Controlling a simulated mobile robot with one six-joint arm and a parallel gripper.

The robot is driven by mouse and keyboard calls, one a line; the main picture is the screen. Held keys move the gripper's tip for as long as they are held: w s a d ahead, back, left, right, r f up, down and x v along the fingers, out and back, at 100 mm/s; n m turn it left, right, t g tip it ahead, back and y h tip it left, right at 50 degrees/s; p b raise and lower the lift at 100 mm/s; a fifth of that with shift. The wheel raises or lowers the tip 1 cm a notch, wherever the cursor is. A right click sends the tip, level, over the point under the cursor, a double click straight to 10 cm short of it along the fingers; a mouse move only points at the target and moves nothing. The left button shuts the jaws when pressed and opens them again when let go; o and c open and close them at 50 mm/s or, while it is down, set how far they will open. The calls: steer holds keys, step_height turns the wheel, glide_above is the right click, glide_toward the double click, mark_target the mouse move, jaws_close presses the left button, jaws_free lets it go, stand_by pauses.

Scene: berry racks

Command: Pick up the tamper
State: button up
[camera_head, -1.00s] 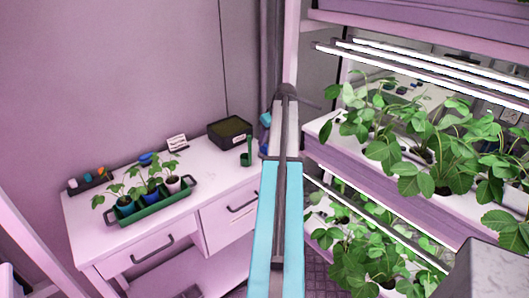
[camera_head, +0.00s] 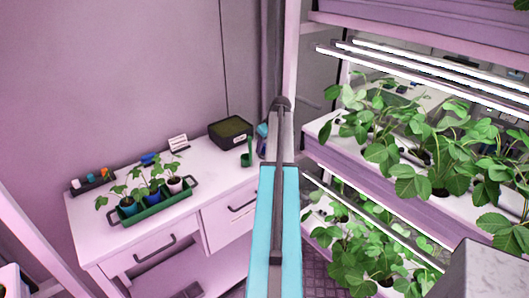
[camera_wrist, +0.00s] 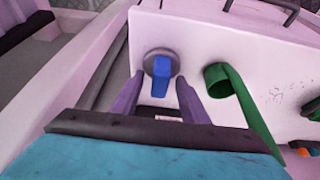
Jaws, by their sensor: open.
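The tamper (camera_wrist: 161,76) shows in the wrist view as a blue handle over a round grey base, on the white desk top near its edge. My gripper (camera_wrist: 158,84) is open, with a purple-grey finger on each side of the blue handle in the picture. I cannot tell how far above the handle the fingertips are, and no contact shows. In the head view, a blue and grey piece that looks like the tamper (camera_head: 262,130) stands at the desk's right end, partly behind my arm. My gripper is hidden there.
A green cup with a long handle (camera_wrist: 220,78) is close to the right finger; it also shows in the head view (camera_head: 246,158). A dark box (camera_head: 230,133), a green tray (camera_head: 152,208) of seedlings and a marker holder (camera_head: 90,182) are on the desk. Plant racks (camera_head: 350,165) stand right.

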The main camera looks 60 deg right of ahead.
jaws_close()
stand_by(0.3)
steer(key=shift+r, duration=0.2)
steer(key=shift+r+b, duration=0.8)
steer(key=shift+r, duration=0.5)
steer(key=shift+s+a+r, duration=0.1)
steer(key=shift+s+r, duration=0.05)
steer(key=shift+r, duration=0.1)
steer(key=s+a+r+b, duration=0.1)
steer(key=s+a+b, duration=0.3)
steer(key=s+a, duration=0.6)
steer(key=shift+s+a+r, duration=0.2)
steer(key=shift+s+r, duration=0.1)
steer(key=shift+s, duration=0.55)
